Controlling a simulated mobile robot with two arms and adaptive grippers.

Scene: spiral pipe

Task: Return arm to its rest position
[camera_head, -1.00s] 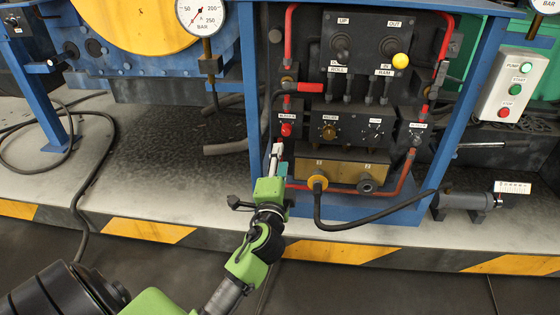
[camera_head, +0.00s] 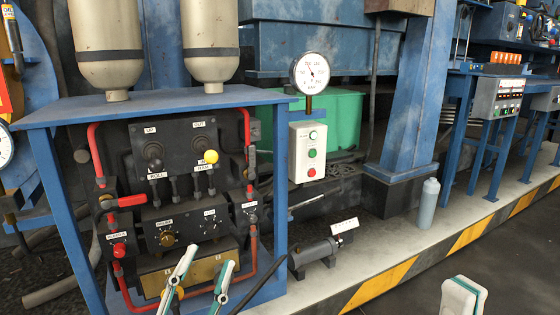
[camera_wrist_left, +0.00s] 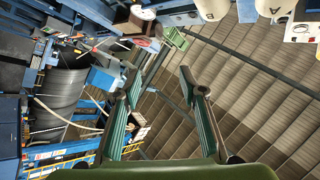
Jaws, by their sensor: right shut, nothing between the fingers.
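My left gripper (camera_head: 203,276) is at the bottom of the head view, in front of the lower part of the control panel (camera_head: 189,164). Its two pale, teal-padded fingers point up and stand apart, with nothing between them. The left wrist view also shows this gripper (camera_wrist_left: 160,78) open and empty, with the ceiling and machinery beyond. My right gripper (camera_head: 464,297) is at the bottom right of the head view, over the dark floor. Its fingers are shut and empty. Most of both arms is out of view.
The blue panel frame (camera_head: 65,212) stands at left, with red pipes and a yellow-knobbed lever (camera_head: 211,157). A pump switch box (camera_head: 308,152) and gauge (camera_head: 310,73) stand right of it. A grey bottle (camera_head: 428,203) is on the ledge. The floor at lower right is clear.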

